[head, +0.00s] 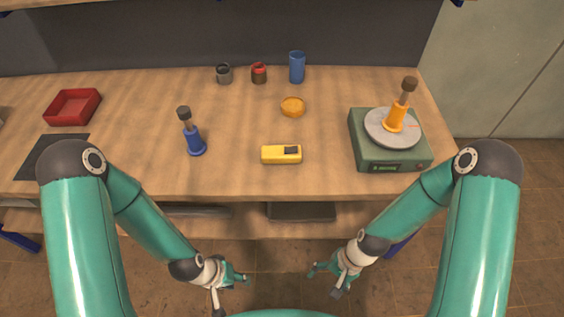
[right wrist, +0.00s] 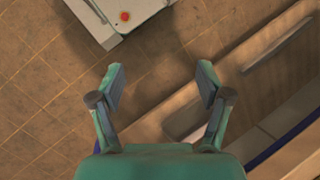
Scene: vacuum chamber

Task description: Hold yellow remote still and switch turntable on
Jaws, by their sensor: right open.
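The yellow remote (head: 274,155) lies flat near the table's front edge, with a dark patch at its right end. The turntable (head: 365,147) has a green box body with a dark panel on its front and a round grey plate (head: 379,138) on top. An orange-based tool with a dark head (head: 395,120) stands tilted on the plate. My left gripper (head: 237,274) is open and empty, low in front of the table. My right gripper (head: 317,271) is open and empty to its right; its spread fingers show in the right wrist view (right wrist: 160,78). Neither touches anything.
A blue-based tool (head: 195,143) stands left of the remote. An orange bowl (head: 293,106), a blue cup (head: 297,67), a red pot (head: 259,73) and a grey pot (head: 224,74) stand behind. A red tray (head: 72,107) is at far left. The wood around the remote is clear.

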